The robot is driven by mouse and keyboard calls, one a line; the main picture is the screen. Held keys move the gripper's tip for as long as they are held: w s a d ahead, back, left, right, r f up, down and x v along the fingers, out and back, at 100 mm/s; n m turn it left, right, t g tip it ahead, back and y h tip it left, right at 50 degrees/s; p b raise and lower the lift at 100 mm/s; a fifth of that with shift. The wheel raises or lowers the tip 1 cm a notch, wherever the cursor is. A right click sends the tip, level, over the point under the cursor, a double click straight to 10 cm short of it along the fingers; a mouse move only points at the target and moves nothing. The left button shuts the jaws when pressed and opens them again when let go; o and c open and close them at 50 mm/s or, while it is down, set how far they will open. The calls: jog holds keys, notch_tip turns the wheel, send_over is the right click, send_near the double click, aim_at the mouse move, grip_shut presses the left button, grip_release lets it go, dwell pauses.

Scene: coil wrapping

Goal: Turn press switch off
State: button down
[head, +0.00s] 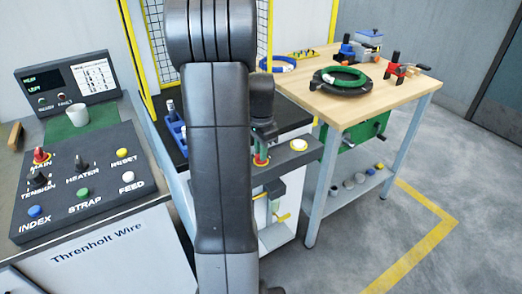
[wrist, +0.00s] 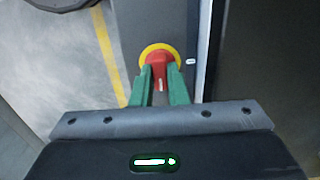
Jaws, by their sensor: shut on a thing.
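The press switch, a red knob on a yellow ring, shows in the wrist view (wrist: 158,58) between the fingertips. My gripper (wrist: 160,80) has green fingers and is shut on the red knob. The knob carries a small white mark along its middle. In the head view the switch (head: 261,160) sits on the grey top of a press unit beside my arm, with my gripper (head: 262,146) pointing down over it. My arm hides much of the press unit on the left.
A control panel (head: 80,182) with several labelled knobs and buttons, including a red MAIN knob (head: 41,155), lies at left. A wooden workbench (head: 400,98) with a green coil (head: 341,78) stands at right. Floor beyond is clear.

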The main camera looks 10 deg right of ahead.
jog(key=shift+n, duration=0.3)
jog(key=n+p, duration=0.1)
jog(key=n, duration=0.2)
jog(key=shift+r+n+p, duration=0.1)
jog(key=shift+n+p, duration=0.2)
jog(key=shift+p, duration=0.1)
jog(key=n+p, duration=0.1)
jog(key=n, duration=0.3)
jog(key=shift+n, duration=0.3)
jog(key=n+p, duration=0.1)
jog(key=n, duration=0.3)
jog(key=shift+n+p, duration=0.45)
jog(key=shift+n, duration=2.05)
jog(key=c, duration=1.4)
grip_release()
jog(key=shift+c, duration=0.2)
